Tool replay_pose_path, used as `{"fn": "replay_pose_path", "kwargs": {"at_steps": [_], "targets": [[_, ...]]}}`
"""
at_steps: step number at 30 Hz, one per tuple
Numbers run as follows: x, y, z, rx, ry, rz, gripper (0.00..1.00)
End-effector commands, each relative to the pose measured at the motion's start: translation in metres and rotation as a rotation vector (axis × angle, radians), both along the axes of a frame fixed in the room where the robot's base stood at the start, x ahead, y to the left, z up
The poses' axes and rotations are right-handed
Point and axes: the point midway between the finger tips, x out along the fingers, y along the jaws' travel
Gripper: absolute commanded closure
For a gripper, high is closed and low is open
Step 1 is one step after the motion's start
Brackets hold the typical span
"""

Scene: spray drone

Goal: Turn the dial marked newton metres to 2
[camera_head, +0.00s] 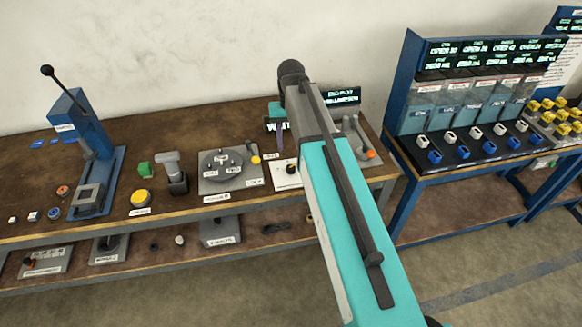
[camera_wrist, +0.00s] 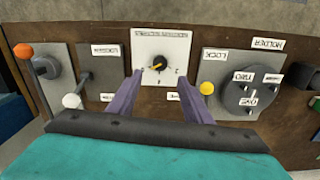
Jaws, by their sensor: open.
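The dial is a small dark knob with a yellow mark (camera_wrist: 157,65) on a white square plate (camera_wrist: 149,47). In the wrist view it is upper centre, and its printed scale appears upside down. The scale figures are too small to read surely, so the setting cannot be told. In the head view the plate (camera_head: 284,181) is partly hidden behind my arm. My gripper (camera_wrist: 160,80) is open, its two purple fingers apart on either side of the dial's lower part in the wrist view, with nothing between them. Whether they touch the plate cannot be told.
In the wrist view, a grey plate with a round holder disc (camera_wrist: 249,91) and a yellow knob (camera_wrist: 206,88) stands right. A lever with a white ball (camera_wrist: 71,101) and an orange-tipped lever (camera_wrist: 23,51) stand left. A blue press (camera_head: 88,140) is far left on the bench.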

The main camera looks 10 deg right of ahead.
Motion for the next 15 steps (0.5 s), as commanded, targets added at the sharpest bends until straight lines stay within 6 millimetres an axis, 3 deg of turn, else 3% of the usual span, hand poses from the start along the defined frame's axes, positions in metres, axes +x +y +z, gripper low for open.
{"fn": "replay_pose_path", "kwargs": {"at_steps": [15], "targets": [[0.0,0.001,-0.057,0.0,0.001,0.001,0.55]]}}
